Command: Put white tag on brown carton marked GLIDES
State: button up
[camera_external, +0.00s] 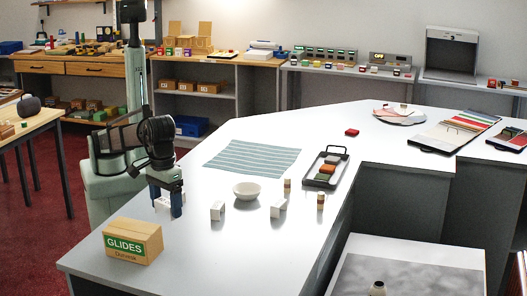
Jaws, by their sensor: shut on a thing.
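The brown carton marked GLIDES (132,242) sits upright at the near left corner of the white counter, its green label facing the camera. My gripper (167,203) points down behind and to the right of the carton, apart from it. Its blue fingers are shut on a small white tag (161,203), low over the counter. The fingers partly hide the tag, and I cannot tell whether it touches the counter. Two other white pieces, one left (217,210) and one right (278,209), stand to the right of my gripper.
A striped cloth (252,158) lies behind. The counter just right of the carton is clear.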

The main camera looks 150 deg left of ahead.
jog(key=s+d+r, duration=0.2)
jog(key=s+d, duration=0.3)
jog(key=d, duration=0.3)
jog(key=n, duration=0.4)
send_over(131, 228)
jog(key=shift+f, duration=4.95)
jog(key=o, duration=0.5)
jog(key=shift+f, duration=0.15)
jog(key=o, duration=0.5)
